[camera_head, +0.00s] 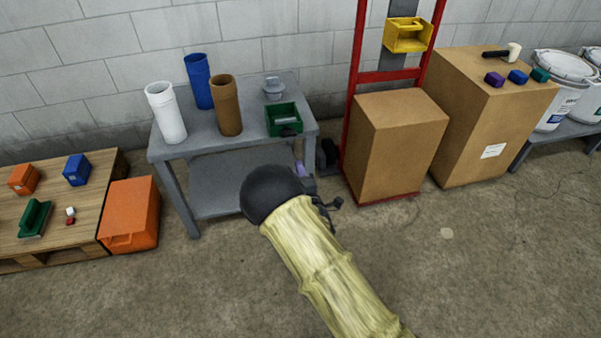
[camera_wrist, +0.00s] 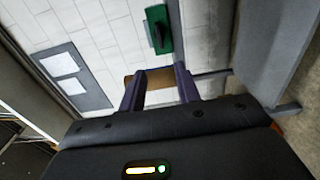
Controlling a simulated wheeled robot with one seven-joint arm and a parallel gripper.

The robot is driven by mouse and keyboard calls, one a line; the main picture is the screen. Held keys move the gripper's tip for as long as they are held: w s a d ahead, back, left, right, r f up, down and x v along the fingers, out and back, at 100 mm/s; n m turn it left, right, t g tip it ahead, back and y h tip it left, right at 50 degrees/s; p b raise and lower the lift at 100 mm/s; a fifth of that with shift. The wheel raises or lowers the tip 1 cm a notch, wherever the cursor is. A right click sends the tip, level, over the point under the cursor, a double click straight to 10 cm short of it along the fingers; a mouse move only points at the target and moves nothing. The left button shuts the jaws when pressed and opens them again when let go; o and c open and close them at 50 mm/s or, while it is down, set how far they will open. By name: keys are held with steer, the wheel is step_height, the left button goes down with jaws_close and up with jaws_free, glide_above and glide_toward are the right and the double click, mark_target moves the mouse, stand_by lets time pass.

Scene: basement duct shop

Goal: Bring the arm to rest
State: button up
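My arm reaches forward from the bottom of the head view, with a pale yellow sleeve and a black rounded wrist. My gripper (camera_wrist: 160,88) shows in the wrist view as two dark purple fingers standing apart. A brown patch shows between and beyond the fingers, and I see no object clearly held. In the head view the wrist hides most of the gripper; only a bit of purple shows beside it, in front of the grey metal table (camera_head: 245,150).
The table bears white (camera_head: 166,112), blue (camera_head: 198,80) and brown (camera_head: 226,105) tubes and a green bin (camera_head: 284,120). A cardboard box (camera_head: 398,145) stands on a red hand truck right of my wrist. An orange crate (camera_head: 130,213) is left. Front right floor is clear.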

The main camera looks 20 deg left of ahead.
steer(key=shift+s+d, duration=0.15)
steer(key=shift+s, duration=0.2)
steer(key=d+r+m+g+h, duration=0.2)
steer(key=d+m+g+h, duration=0.15)
steer(key=d+m, duration=0.55)
steer(key=d+r+m+g+h, duration=0.25)
steer(key=d+m+h, duration=0.3)
steer(key=d, duration=0.75)
steer(key=s+d+r+m+g, duration=0.4)
steer(key=s+d, duration=0.3)
steer(key=s, duration=0.4)
steer(key=s+d+r+m+g, duration=0.3)
steer(key=s+d+m, duration=0.35)
steer(key=s, duration=0.55)
step_height(320, 180, up, 37)
steer(key=p, duration=3.7)
steer(key=shift+w+n+h, duration=0.3)
steer(key=shift+w, duration=0.05)
